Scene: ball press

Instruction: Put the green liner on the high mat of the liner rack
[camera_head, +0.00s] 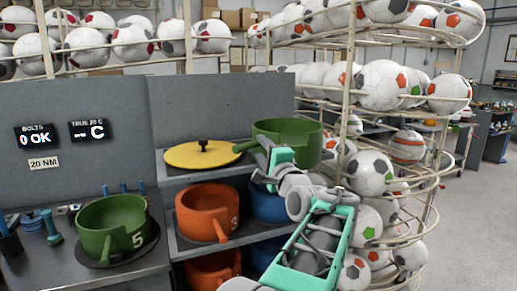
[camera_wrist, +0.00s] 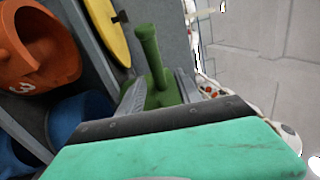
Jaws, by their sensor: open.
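A green liner (camera_head: 303,134) stands upright at the right end of the top shelf of the liner rack (camera_head: 187,238). Its handle points left, and shows in the wrist view as a green bar (camera_wrist: 150,55). My gripper (camera_head: 268,163) is open at the front of this liner, with its fingers (camera_wrist: 160,92) around or just beside green material; I cannot tell if they touch it. The mat under this liner is hidden. A second green liner (camera_head: 112,222), marked 5, sits on a dark round mat (camera_head: 88,258) on the left bench.
A yellow lid (camera_head: 203,154) lies left of the shelf liner. Orange liners (camera_head: 207,210) and blue liners (camera_head: 268,203) fill the lower shelves. A wire rack of footballs (camera_head: 348,105) stands close on the right. Blue tools (camera_head: 51,227) lie on the left bench.

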